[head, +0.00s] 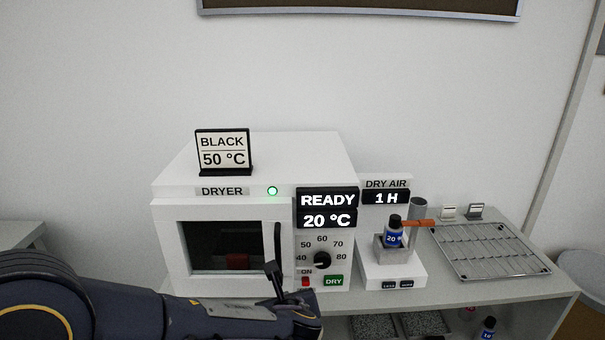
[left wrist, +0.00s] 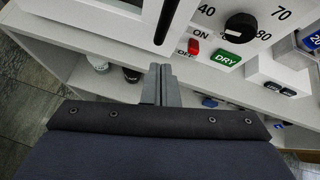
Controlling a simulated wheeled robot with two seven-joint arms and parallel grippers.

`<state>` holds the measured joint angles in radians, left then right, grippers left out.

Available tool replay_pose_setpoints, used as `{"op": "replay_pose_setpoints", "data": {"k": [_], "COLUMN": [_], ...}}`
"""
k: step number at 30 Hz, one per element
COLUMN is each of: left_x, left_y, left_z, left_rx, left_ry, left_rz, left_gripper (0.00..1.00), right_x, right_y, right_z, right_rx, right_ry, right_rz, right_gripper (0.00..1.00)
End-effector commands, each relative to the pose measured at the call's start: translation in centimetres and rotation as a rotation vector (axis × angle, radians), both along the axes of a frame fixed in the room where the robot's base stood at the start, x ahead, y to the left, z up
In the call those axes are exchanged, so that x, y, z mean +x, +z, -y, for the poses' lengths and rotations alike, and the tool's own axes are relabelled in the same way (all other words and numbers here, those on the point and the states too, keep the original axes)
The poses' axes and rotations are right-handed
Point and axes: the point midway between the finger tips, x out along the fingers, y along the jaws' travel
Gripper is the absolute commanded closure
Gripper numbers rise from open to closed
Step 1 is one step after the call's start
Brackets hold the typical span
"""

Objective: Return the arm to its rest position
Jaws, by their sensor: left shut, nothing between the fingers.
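My left arm comes in from the lower left in the head view. Its gripper (head: 273,276) is shut and empty in front of the dryer (head: 166,238), near the lower end of the dark door handle. In the left wrist view the shut fingers (left wrist: 161,82) point toward the dryer's lower front, left of the red ON button (left wrist: 193,47) and the green DRY button (left wrist: 227,58). I cannot tell whether the fingers touch the dryer. The dryer's display reads READY 20 °C, and its green light is lit. A dark red item shows behind the window. My right gripper is not in view.
A sign (head: 223,152) reading BLACK 50 °C stands on the dryer. To the right, a dry air unit (head: 378,276) holds a blue-labelled bottle (head: 394,234). A wire rack (head: 490,250) lies farther right on the counter. Bottles stand on shelves below.

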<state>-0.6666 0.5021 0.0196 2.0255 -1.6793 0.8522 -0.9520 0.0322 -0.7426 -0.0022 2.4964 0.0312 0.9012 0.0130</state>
Motion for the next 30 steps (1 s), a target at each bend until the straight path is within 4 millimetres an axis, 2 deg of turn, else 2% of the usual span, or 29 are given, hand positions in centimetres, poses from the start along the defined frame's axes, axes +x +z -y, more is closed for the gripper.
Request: {"op": "replay_pose_setpoints", "data": {"k": [1, 2, 3, 5, 6, 9, 10, 12, 14, 15, 18, 21, 25, 26, 30], "left_x": [-0.5, -1.2, -2.3, -4.7, -6.5, -11.5, -13.0, -16.5, -19.1, -20.6, -23.4, -25.0, -25.8, -25.8, -25.9], "left_y": [0.7, 0.9, 1.1, 1.1, 1.1, 0.6, 0.5, 0.3, 0.2, 0.2, 0.5, 0.9, 1.3, 1.4, 1.4], "left_z": [-3.4, -5.4, -8.2, -12.3, -14.5, -18.5, -19.2, -20.3, -20.5, -20.3, -19.4, -18.3, -17.4, -17.3, -17.1], "left_rx": [-0.099, -0.171, -0.278, -0.456, -0.579, -0.885, -0.978, -1.197, -1.384, -1.502, -1.766, -1.964, -2.101, 2.093, 2.078], "left_ry": [0.134, 0.226, 0.362, 0.588, 0.739, 1.107, 1.216, 1.463, 1.662, 1.784, 2.034, 2.202, 2.312, -2.297, -2.280], "left_rz": [-0.021, -0.039, -0.063, -0.098, -0.117, -0.155, -0.164, -0.183, -0.197, -0.208, -0.240, -0.276, -0.314, 0.316, 0.320], "left_gripper": [1.00, 1.00, 1.00, 1.00, 1.00, 1.00, 1.00, 1.00, 1.00, 1.00, 1.00, 1.00, 1.00, 1.00, 1.00], "right_x": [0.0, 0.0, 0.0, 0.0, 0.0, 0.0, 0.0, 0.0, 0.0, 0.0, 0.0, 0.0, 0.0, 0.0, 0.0], "right_y": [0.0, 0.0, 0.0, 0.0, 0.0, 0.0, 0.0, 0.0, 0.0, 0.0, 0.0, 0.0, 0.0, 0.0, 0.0], "right_z": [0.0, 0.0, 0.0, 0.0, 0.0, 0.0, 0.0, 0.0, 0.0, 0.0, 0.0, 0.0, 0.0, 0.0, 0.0], "right_rx": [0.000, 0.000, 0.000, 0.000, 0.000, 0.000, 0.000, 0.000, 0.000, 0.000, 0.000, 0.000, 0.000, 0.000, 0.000], "right_ry": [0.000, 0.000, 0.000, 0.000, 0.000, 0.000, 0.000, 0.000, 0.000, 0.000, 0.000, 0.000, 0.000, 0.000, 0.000], "right_rz": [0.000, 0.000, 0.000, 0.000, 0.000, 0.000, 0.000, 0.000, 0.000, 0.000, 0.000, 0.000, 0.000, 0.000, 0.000], "right_gripper": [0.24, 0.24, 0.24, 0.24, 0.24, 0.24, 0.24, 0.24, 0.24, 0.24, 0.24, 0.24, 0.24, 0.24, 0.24]}}
